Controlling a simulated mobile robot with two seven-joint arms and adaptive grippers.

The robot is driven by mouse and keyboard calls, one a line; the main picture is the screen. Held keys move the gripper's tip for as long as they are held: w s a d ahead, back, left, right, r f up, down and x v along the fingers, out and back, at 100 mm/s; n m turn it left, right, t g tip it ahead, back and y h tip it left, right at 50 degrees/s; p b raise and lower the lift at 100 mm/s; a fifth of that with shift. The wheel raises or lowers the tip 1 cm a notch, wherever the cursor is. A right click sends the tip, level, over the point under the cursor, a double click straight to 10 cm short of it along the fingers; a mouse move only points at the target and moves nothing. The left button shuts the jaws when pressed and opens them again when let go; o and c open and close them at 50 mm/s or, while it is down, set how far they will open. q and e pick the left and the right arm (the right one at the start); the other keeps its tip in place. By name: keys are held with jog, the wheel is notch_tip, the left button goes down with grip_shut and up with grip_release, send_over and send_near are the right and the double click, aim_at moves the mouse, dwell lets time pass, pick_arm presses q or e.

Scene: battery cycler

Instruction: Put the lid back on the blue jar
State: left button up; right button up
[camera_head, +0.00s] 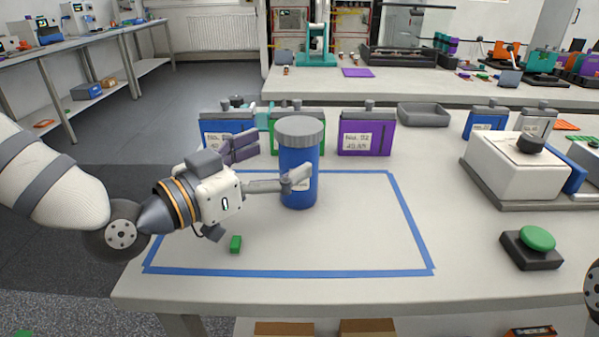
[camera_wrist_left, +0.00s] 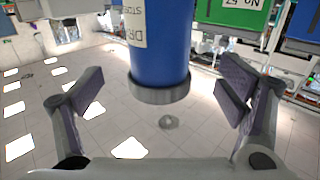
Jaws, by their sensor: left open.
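The blue jar (camera_head: 299,188) stands upright inside the blue-taped rectangle. The grey ribbed lid (camera_head: 300,130) sits on top of it and looks level. My left gripper (camera_head: 270,164) is open, just left of the jar at mid-height. One finger reaches across the jar's front and the other is at its left, further back. In the left wrist view, which is upside down, the jar (camera_wrist_left: 160,50) and the lid (camera_wrist_left: 160,95) show between and beyond the spread fingers (camera_wrist_left: 162,90), with gaps on both sides.
Blue, green and purple (camera_head: 366,134) labelled boxes stand behind the jar. A green button (camera_head: 537,238) and a white device (camera_head: 512,166) are at the right. The front of the taped area is mostly clear.

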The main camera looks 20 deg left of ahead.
pick_arm(q)
jog(key=b+x, duration=0.1)
jog(key=x, duration=0.4)
jog(key=shift+w+d, duration=0.1)
jog(key=shift+c, duration=0.6)
jog(key=c, duration=1.9)
jog(key=shift+o, duration=0.2)
